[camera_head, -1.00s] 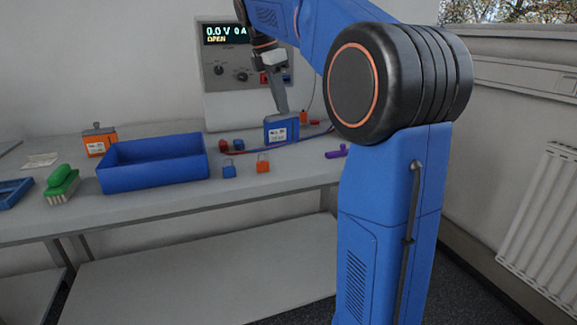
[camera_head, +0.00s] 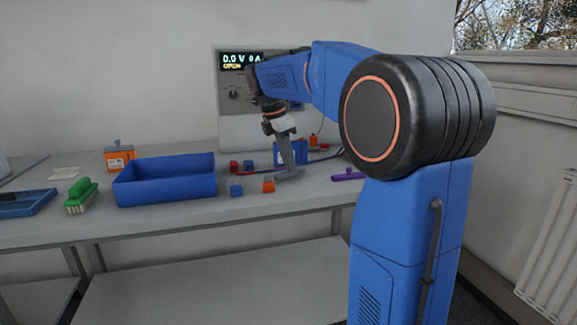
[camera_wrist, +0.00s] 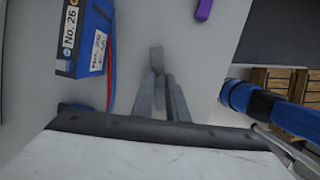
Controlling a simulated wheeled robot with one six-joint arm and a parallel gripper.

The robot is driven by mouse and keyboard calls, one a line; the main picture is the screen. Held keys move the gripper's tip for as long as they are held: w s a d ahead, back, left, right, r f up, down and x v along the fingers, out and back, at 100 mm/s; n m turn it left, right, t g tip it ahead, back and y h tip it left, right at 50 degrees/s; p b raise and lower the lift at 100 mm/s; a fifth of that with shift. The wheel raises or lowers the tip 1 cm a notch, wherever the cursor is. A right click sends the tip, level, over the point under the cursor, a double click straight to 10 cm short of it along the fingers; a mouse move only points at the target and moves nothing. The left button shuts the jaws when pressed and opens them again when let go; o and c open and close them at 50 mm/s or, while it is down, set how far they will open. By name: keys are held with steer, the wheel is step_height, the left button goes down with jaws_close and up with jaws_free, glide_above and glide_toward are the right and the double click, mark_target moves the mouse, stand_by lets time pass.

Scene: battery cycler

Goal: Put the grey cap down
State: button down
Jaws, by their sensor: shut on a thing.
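My gripper (camera_wrist: 160,82) is shut on the grey cap (camera_wrist: 156,56), which sticks out beyond the fingertips in the wrist view. In the head view my gripper (camera_head: 288,168) points down low over the bench, in front of the blue battery (camera_head: 302,154). The battery, labelled No. 26, lies to the left of the fingers in the wrist view (camera_wrist: 88,38). The cap is too small to make out clearly in the head view. I cannot tell whether it touches the bench.
An orange padlock (camera_head: 268,186) and a blue padlock (camera_head: 237,190) stand left of my gripper. A blue bin (camera_head: 167,190) is farther left. A purple object (camera_head: 348,175) lies to the right. Red and blue leads (camera_wrist: 111,75) run beside the battery. Bare bench lies under the fingers.

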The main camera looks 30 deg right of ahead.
steer(key=shift+f, duration=0.65)
steer(key=c, duration=1.7)
jaws_free()
steer(key=shift+f, duration=0.15)
steer(key=shift+c, duration=0.2)
steer(key=v, duration=1.2)
